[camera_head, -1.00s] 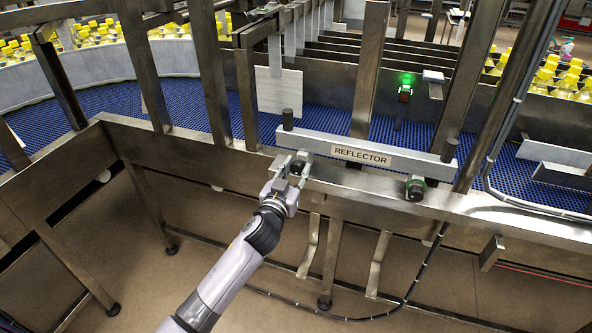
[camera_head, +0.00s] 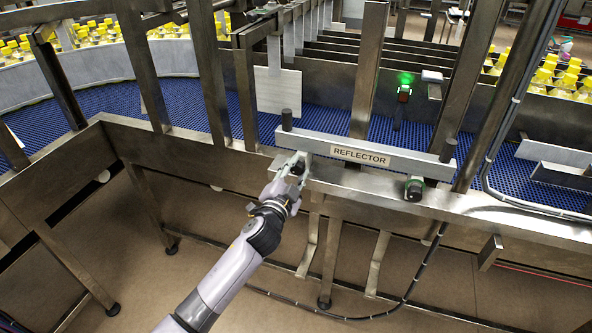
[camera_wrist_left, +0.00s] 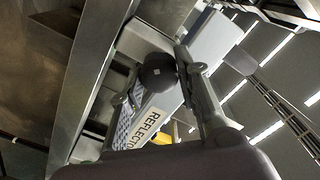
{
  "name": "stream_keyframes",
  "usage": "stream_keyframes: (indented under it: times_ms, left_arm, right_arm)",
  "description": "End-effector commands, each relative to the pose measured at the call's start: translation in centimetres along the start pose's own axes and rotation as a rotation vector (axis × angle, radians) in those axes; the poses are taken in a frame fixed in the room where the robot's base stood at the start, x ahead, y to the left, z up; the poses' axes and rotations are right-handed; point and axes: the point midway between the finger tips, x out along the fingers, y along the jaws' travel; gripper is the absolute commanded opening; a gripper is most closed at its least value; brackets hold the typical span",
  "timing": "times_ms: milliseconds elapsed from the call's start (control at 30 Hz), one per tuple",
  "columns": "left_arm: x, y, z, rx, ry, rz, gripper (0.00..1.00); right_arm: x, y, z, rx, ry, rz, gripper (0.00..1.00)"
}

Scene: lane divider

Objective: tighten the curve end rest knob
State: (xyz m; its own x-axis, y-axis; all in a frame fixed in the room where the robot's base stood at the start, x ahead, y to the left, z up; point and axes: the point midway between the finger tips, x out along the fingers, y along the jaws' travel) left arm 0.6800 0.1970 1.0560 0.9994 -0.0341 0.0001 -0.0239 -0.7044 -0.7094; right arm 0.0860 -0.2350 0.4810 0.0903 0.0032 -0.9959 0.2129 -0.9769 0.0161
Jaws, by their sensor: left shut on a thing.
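A black round knob (camera_head: 297,169) sits at the left end of the rail under the light bar labelled REFLECTOR (camera_head: 400,160). My left gripper (camera_head: 296,164) is at this knob, with its fingers shut around it, partly hiding it. In the left wrist view the dark knob (camera_wrist_left: 158,72) shows between the two fingers, with the REFLECTOR label (camera_wrist_left: 152,123) below it. My right gripper is in neither view.
A blue conveyor belt (camera_head: 190,116) runs behind the steel side rail (camera_head: 470,206). Steel uprights (camera_head: 368,70) rise around the bar. A sensor with a green light (camera_head: 404,90) stands over the belt. Yellow-capped bottles (camera_head: 562,85) are at the back. The floor in front is open.

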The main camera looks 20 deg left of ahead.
Motion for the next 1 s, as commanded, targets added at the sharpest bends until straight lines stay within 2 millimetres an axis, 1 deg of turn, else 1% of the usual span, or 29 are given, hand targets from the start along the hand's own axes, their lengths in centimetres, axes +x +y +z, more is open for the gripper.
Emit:
stream_keyframes:
  times_ms: [600, 800, 1000]
  left_arm:
    - [-0.06, 0.37, 0.13, 0.570, -0.001, 0.004, 0.02]
    - [-0.06, 0.41, 0.23, 0.709, -0.002, 0.004, 0.02]
    - [-0.08, 0.51, 0.28, 0.801, -0.002, 0.005, 0.02]
  right_arm:
    - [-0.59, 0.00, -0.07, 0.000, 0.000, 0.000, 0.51]
    - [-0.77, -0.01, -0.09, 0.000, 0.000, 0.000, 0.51]
    - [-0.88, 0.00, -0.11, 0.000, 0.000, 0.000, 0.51]
